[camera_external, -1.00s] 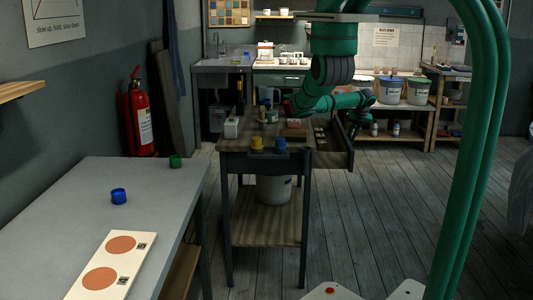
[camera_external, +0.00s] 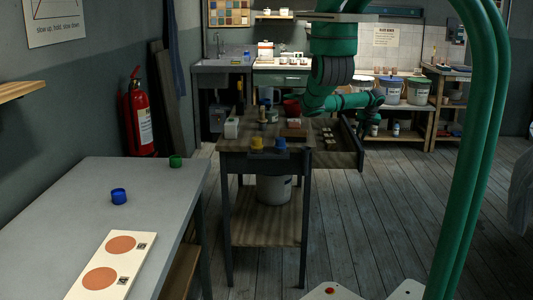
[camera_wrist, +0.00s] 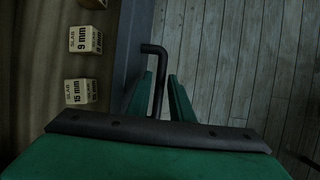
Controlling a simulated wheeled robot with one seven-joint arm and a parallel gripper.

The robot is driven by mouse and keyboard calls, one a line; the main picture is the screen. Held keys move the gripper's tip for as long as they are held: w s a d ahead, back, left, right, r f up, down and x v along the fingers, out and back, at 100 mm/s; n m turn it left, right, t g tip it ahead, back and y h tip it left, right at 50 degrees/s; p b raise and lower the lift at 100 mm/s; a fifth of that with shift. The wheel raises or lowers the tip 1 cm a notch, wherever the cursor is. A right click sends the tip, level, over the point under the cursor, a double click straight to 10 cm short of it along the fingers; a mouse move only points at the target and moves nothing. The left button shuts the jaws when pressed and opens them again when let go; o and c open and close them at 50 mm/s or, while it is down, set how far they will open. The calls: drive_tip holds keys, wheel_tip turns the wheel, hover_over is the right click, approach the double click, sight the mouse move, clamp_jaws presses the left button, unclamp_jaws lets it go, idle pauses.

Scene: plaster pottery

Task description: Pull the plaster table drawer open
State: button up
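The plaster table (camera_external: 232,160) stands mid-room in the external view. Its drawer (camera_external: 345,161) sticks out on the right side, pulled well open. In the wrist view the drawer's front panel (camera_wrist: 133,45) runs along the left, with a dark bent bar handle (camera_wrist: 158,85) on its outer side. My gripper (camera_wrist: 161,77) has its two green fingers on either side of the handle, with visible gaps between them and the bar. In the external view my gripper (camera_external: 362,127) is by the drawer's outer end, its fingers too small and dark to make out.
Labelled slab blocks, 9 mm (camera_wrist: 84,39) and 15 mm (camera_wrist: 79,92), lie inside the drawer. Blue and yellow cups and other small items stand on the tabletop. A white bucket (camera_external: 273,190) is on the lower shelf. The plank floor (camera_external: 400,215) right of the drawer is clear.

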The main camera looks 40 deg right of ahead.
drive_tip(key=v, duration=1)
drive_tip(key=shift+s+r, duration=0.2)
drive_tip(key=shift+r, duration=0.15)
idle(0.3)
